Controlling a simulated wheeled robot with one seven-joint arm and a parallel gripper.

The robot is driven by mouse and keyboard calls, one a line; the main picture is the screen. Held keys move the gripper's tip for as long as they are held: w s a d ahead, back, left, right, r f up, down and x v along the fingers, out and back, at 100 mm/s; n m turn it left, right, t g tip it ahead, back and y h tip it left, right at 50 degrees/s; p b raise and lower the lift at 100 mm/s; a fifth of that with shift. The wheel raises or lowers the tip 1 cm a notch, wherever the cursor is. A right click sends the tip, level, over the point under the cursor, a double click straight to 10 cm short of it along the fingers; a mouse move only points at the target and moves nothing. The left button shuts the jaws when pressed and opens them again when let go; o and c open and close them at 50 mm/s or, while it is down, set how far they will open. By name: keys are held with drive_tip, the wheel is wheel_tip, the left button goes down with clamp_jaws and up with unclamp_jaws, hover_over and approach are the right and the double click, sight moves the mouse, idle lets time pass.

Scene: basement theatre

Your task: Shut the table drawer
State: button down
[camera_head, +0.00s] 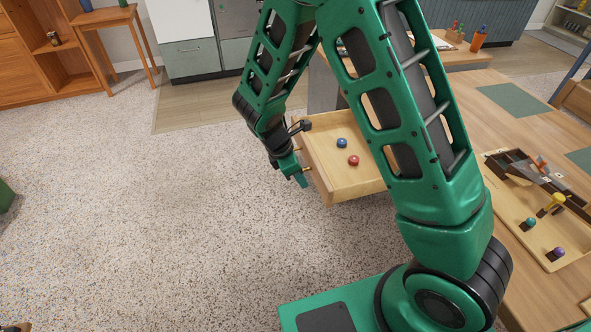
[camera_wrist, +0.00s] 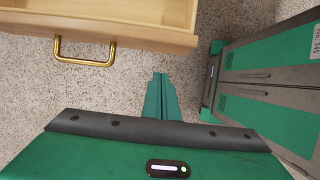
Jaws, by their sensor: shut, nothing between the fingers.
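The table drawer (camera_head: 330,180) is pulled out from the wooden table (camera_head: 520,85) in the head view. It is pale wood and holds a blue knob-like piece (camera_head: 342,143) and a red one (camera_head: 353,160). My gripper (camera_head: 302,182) is at the drawer's front left side, low and pointing down. In the wrist view the drawer front (camera_wrist: 150,37) with a brass handle (camera_wrist: 85,60) lies across the top. My gripper (camera_wrist: 161,78) is shut and empty, in front of the drawer front near its right end. A small gap appears between them. My arm hides part of the drawer and table.
The tabletop carries a wooden tray (camera_head: 553,262) with coloured pieces and an orange cup (camera_head: 479,38). A small wooden side table (camera_head: 103,17) and a shelf unit (camera_head: 25,60) stand at the back left. The speckled floor (camera_head: 130,200) left of the drawer is clear.

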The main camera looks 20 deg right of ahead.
drive_tip(key=shift+d+f, duration=0.25)
drive_tip(key=shift+d, duration=0.85)
drive_tip(key=shift+d+f, duration=0.2)
drive_tip(key=shift+d, duration=0.9)
